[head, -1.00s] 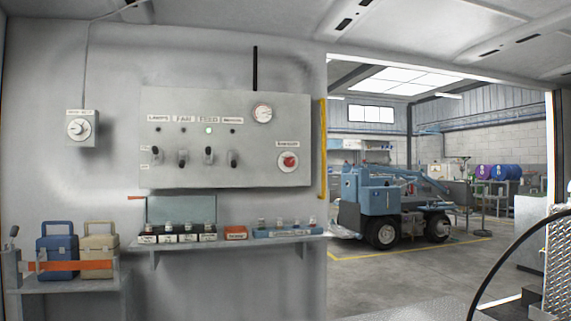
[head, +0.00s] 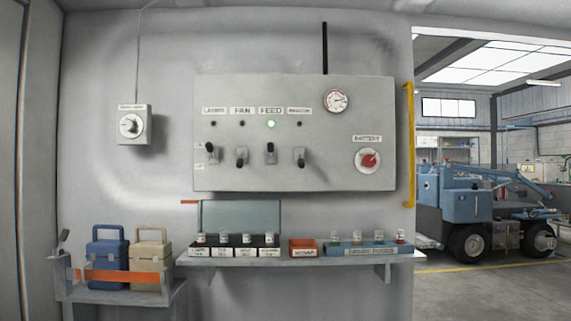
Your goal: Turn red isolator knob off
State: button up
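The red isolator knob (head: 369,160) sits on a round white plate at the lower right of the grey wall panel (head: 230,180). A label reading "BATTERY" (head: 367,138) is above it. The knob's handle looks slanted, but its exact setting is too small to read. A green lamp (head: 271,124) is lit under the FEED label; the lamps beside it are dark. Several toggle levers (head: 270,153) stand in a row below the lamps. My gripper is not in view.
A shelf (head: 300,261) with small bottles and a red tray (head: 303,247) juts out below the panel. Blue and tan boxes (head: 150,254) stand at lower left. A yellow bar (head: 409,145) edges the opening at right; a blue vehicle (head: 470,203) stands beyond.

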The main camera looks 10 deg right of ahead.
aim_at(369, 161)
jog(key=z, duration=0.1)
jog(key=i, duration=1.15)
jog(key=z, duration=0.7)
jog(key=k, duration=0.9)
jog(key=z, duration=0.2)
jog(key=i, duration=0.9)
jog(key=u, duration=0.1)
